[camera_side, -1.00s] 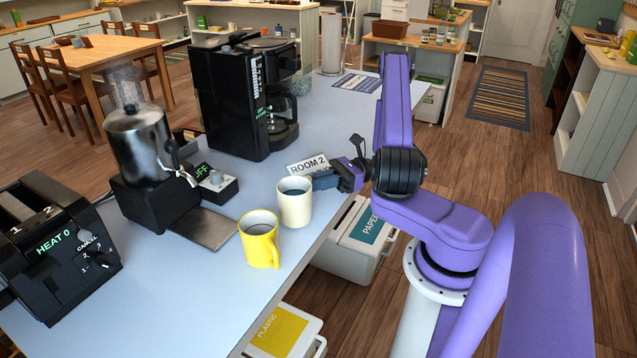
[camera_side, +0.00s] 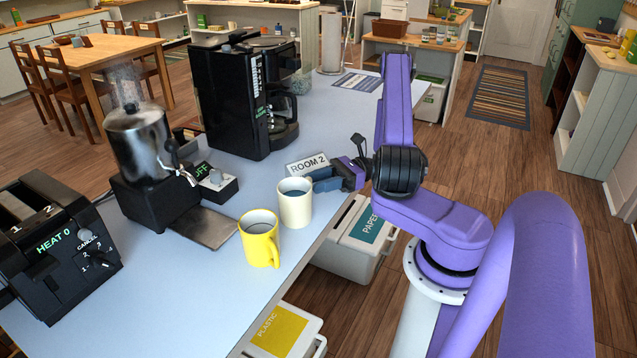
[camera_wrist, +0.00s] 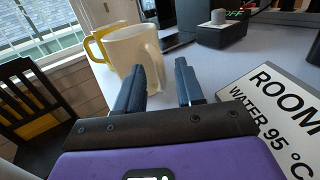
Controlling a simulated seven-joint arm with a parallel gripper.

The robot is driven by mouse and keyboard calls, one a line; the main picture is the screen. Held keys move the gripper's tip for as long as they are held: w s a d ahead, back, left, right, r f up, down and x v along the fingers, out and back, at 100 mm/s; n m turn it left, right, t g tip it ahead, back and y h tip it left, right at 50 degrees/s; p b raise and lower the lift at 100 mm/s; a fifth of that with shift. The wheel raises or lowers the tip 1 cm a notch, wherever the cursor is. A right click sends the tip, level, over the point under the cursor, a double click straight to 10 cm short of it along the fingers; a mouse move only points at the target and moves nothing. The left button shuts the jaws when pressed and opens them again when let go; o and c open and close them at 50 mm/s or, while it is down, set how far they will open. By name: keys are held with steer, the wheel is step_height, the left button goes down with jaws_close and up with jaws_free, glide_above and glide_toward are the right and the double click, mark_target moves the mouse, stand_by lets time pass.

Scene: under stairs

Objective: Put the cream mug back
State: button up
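The cream mug (camera_side: 295,205) stands upright on the pale table near its right edge. Its inside looks blue-grey; I cannot tell whether that is liquid. My gripper (camera_side: 325,180) is low over the table edge, just right of the mug. In the wrist view the mug (camera_wrist: 130,52) is ahead, with its handle toward me. My gripper's two dark fingers (camera_wrist: 161,78) are apart, with the handle just beyond or between their tips; I cannot tell which. Nothing is gripped.
A yellow mug (camera_side: 259,243) stands close beside the cream one. A steaming metal boiler (camera_side: 140,145), a coffee machine (camera_side: 228,100) and a toaster (camera_side: 55,245) stand to the left. Bins (camera_side: 355,245) are below the edge.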

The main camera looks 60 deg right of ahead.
steer(key=v, duration=1.1)
steer(key=shift+s+d, duration=0.25)
steer(key=shift+d, duration=0.05)
steer(key=shift+f, duration=0.1)
